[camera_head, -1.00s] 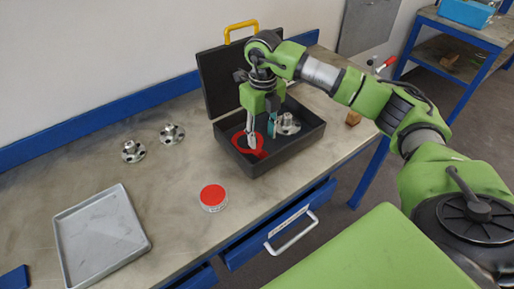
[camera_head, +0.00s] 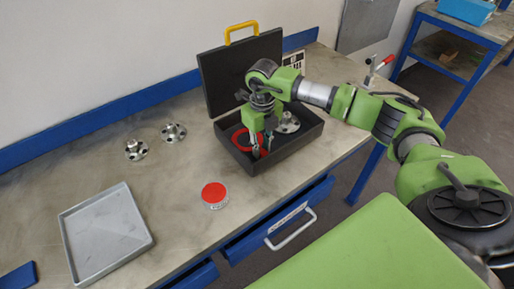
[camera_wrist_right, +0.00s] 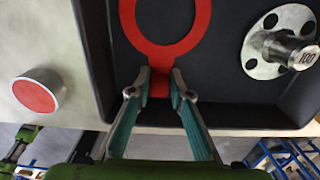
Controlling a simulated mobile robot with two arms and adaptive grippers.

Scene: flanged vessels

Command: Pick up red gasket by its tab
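The red gasket (camera_wrist_right: 166,45) is a flat ring with a short tab (camera_wrist_right: 159,88), lying inside the black case (camera_head: 287,153). The ring also shows in the head view (camera_head: 238,138), partly covered by my right gripper. My right gripper (camera_head: 263,152) points down into the case. In the wrist view its two fingertips (camera_wrist_right: 159,92) stand on either side of the tab, close against its edges, with the ring beyond them. The fingers look shut on the tab, and the gasket does not look visibly raised. My left gripper is not in view.
A metal flanged part (camera_head: 288,123) sits in the case, right of the gasket. The open lid (camera_head: 232,75) stands behind. A red-topped round container (camera_head: 215,195), two flanged parts (camera_head: 136,150) (camera_head: 173,132) and a grey tray (camera_head: 105,232) stand on the bench.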

